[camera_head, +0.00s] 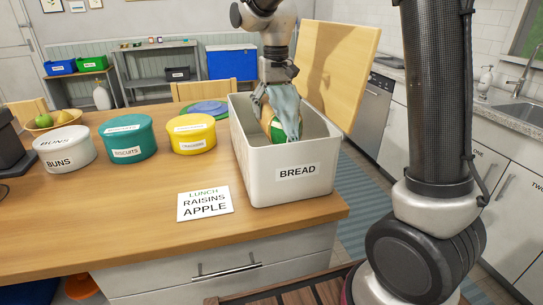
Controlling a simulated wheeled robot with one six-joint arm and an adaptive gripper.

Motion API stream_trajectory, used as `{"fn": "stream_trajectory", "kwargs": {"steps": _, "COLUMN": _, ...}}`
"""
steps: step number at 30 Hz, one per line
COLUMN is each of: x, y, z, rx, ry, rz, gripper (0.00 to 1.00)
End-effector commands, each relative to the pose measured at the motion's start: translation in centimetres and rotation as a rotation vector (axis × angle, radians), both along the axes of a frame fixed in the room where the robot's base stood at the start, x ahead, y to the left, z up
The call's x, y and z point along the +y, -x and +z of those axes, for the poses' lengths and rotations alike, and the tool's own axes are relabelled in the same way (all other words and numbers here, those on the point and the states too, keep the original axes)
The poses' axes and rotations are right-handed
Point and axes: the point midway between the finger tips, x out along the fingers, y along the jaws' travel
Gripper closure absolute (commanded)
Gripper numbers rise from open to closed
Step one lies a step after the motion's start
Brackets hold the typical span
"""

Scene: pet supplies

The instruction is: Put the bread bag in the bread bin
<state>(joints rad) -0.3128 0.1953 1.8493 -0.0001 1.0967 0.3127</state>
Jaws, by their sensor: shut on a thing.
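The bread bin (251,174) is a white, open-topped box labelled BREAD at the right end of the wooden counter. My gripper (281,100) points down into the bin from above. It is shut on the bread bag (279,128), a tan bag with a green band, whose lower part sits below the bin's rim. The gripper's fingers cover part of the bag. The bin's front wall hides the bag's bottom, so I cannot tell whether it touches the bin floor.
A lunch card (205,203) lies left of the bin. A yellow tub (191,136), a teal biscuits tub (129,139) and a white buns tub (64,149) stand further left. A wooden panel (337,70) stands upright behind the bin. The counter's front left is clear.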

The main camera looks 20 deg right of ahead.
Motion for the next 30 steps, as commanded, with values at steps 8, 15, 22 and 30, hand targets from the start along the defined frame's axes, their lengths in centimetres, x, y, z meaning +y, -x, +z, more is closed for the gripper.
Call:
{"fn": "stream_trajectory", "kwargs": {"steps": 8, "x": -0.1, "y": 0.2, "z": -5.0, "rx": 0.002, "ry": 0.001, "rz": 0.0, "gripper": 0.6}}
{"fn": "stream_trajectory", "kwargs": {"steps": 15, "x": 0.0, "y": 0.1, "z": -7.4, "rx": -0.001, "ry": 0.0, "rz": 0.0, "gripper": 0.6}}
{"fn": "stream_trajectory", "kwargs": {"steps": 22, "x": 0.0, "y": 0.2, "z": -10.5, "rx": 0.002, "ry": 0.001, "rz": 0.0, "gripper": 0.6}}
{"fn": "stream_trajectory", "kwargs": {"steps": 30, "x": 0.0, "y": 0.1, "z": -10.8, "rx": -0.001, "ry": 0.0, "rz": 0.0, "gripper": 0.6}}
